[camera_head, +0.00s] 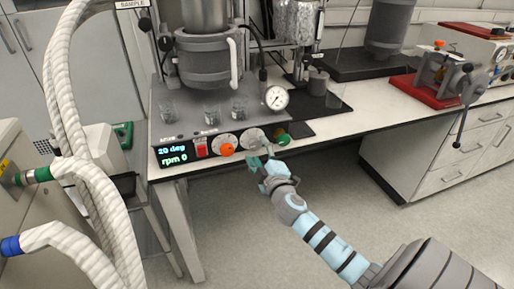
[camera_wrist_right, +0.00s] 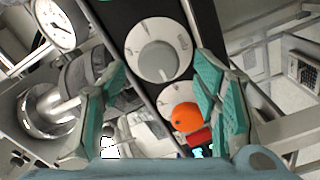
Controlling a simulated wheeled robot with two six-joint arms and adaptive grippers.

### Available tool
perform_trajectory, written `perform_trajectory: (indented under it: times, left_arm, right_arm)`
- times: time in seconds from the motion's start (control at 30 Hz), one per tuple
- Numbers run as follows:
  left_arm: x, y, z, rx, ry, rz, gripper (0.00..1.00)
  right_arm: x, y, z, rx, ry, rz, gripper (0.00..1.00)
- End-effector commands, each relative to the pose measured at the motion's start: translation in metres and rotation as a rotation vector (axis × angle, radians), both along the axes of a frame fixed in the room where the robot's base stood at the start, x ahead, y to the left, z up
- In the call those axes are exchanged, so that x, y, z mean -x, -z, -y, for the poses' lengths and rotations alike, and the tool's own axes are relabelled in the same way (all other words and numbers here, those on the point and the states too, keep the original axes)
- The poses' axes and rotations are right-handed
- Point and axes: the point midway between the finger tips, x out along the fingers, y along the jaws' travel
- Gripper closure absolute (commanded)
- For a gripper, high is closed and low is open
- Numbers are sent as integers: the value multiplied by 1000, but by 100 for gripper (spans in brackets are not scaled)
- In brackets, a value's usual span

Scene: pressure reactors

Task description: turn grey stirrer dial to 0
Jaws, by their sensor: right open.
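The grey stirrer dial (camera_wrist_right: 157,62) sits on a white round scale on the dark control panel, and it shows in the right wrist view between my fingertips. In the head view its scale (camera_head: 252,137) is just right of the orange dial (camera_head: 227,150). My right gripper (camera_head: 263,160) is open in front of the panel, its teal-padded fingers (camera_wrist_right: 161,68) on either side of the dial in the picture. I see no clear contact with the dial. The panel display (camera_head: 172,158) reads 20 deg and rpm 0. My left gripper is out of view.
A red switch (camera_head: 201,149) is left of the orange dial, and a green knob (camera_head: 284,140) is to the right. A pressure gauge (camera_head: 276,98) and glass beakers (camera_head: 212,113) stand above the panel. Thick white hoses (camera_head: 62,75) hang at the left. The floor below is open.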

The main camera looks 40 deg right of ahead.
Motion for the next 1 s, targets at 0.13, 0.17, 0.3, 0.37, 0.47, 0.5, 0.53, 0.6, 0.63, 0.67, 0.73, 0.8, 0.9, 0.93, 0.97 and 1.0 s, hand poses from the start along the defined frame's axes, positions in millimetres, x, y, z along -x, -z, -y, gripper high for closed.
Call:
perform_trajectory:
  times: [0.13,0.17,0.3,0.37,0.47,0.5,0.53,0.6,0.63,0.67,0.73,0.8,0.9,0.93,0.97,1.0]
  left_arm:
    - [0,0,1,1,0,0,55]
    - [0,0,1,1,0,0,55]
    - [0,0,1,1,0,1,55]
    - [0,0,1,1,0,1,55]
    - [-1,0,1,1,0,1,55]
    - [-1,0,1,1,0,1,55]
    - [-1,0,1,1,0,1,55]
    - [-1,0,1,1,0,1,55]
    - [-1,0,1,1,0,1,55]
    - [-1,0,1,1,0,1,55]
    - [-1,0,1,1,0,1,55]
    - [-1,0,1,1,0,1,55]
    - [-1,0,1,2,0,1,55]
    - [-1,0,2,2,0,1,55]
    - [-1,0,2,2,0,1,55]
    - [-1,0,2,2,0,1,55]
  right_arm:
    - [30,0,-11,2,-3,0,44]
    - [35,0,-12,2,-2,-1,44]
    - [49,-1,-18,2,-2,2,44]
    - [52,-1,-18,2,-1,1,44]
    - [52,-1,-18,1,0,1,44]
    - [52,-1,-18,2,0,2,44]
    - [52,-1,-18,2,0,2,44]
    - [52,-1,-18,2,-1,2,44]
    - [52,-1,-18,2,-1,2,44]
    - [52,-1,-18,2,-1,2,44]
    - [52,-1,-18,2,-1,2,44]
    - [52,-1,-18,2,-1,2,44]
    - [50,0,-22,1,-19,-1,44]
    - [50,7,-22,-12,-25,-15,44]
    - [49,17,-20,-23,-28,-35,44]
    - [49,36,-16,-47,-27,-75,44]
